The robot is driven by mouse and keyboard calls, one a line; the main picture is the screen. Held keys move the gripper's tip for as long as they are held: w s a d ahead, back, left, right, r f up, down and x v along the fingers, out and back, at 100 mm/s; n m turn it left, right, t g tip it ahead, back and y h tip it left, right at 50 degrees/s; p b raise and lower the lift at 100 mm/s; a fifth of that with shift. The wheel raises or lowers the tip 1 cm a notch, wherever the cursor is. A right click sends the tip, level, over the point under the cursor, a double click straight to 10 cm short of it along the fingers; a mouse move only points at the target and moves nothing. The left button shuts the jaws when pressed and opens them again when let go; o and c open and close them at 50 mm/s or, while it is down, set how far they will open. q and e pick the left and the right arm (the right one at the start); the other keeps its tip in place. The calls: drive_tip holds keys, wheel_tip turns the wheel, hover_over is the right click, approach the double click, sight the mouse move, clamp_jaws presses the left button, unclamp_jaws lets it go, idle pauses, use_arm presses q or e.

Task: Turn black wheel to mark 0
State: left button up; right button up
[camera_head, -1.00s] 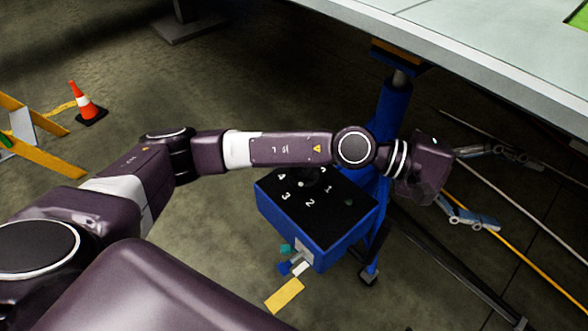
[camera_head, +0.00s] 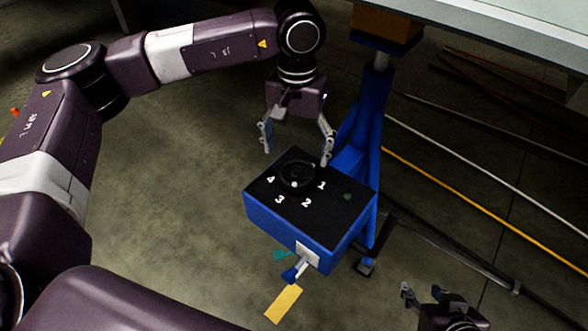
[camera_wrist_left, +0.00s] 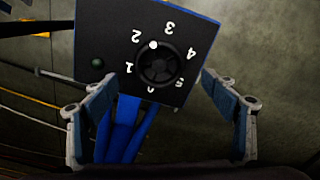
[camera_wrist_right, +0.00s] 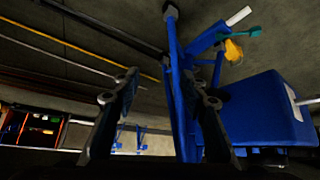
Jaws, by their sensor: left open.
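The black wheel (camera_head: 297,174) sits on the black top of a blue box (camera_head: 290,222), ringed by white numbers. In the left wrist view, the wheel (camera_wrist_left: 160,67) has a white dot (camera_wrist_left: 153,45) between marks 2 and 3, closer to 2. Mark 0 (camera_wrist_left: 151,88) is on the opposite side of the wheel. My left gripper (camera_head: 297,152) is open and empty, pointing down just behind and above the wheel, fingers apart. My right gripper (camera_head: 440,303) is at the lower right, away from the box; its fingers (camera_wrist_right: 160,82) are apart with nothing between them.
A blue stand (camera_head: 368,125) rises behind the box at the right, under a pale table (camera_head: 500,28). A small dark green button (camera_head: 347,196) is on the box top. A blue-tipped handle (camera_head: 293,274) and yellow tag (camera_head: 283,304) project at the front. Long rods lie at right.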

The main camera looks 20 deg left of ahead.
sight(296, 172)
use_arm(q)
wheel_tip(296, 172, down, 6)
drive_tip(key=shift+r+b, duration=0.1)
drive_tip(key=shift+b, duration=0.45)
drive_tip(key=shift+f, duration=0.45)
use_arm(e)
drive_tip(key=w+a+r+t+y, duration=0.1)
drive_tip(key=w+a+r+t, duration=0.1)
drive_tip(key=w+r, duration=0.3)
drive_tip(key=shift+w+a+t, duration=0.15)
drive_tip(key=shift+w+t, duration=0.3)
drive_tip(key=shift+t, duration=0.35)
use_arm(q)
drive_tip(key=c, duration=1.2)
drive_tip(key=shift+o, duration=0.2)
use_arm(e)
drive_tip(key=shift+f, duration=0.1)
use_arm(q)
drive_tip(key=shift+n, duration=0.3)
use_arm(e)
drive_tip(key=shift+w, duration=0.1)
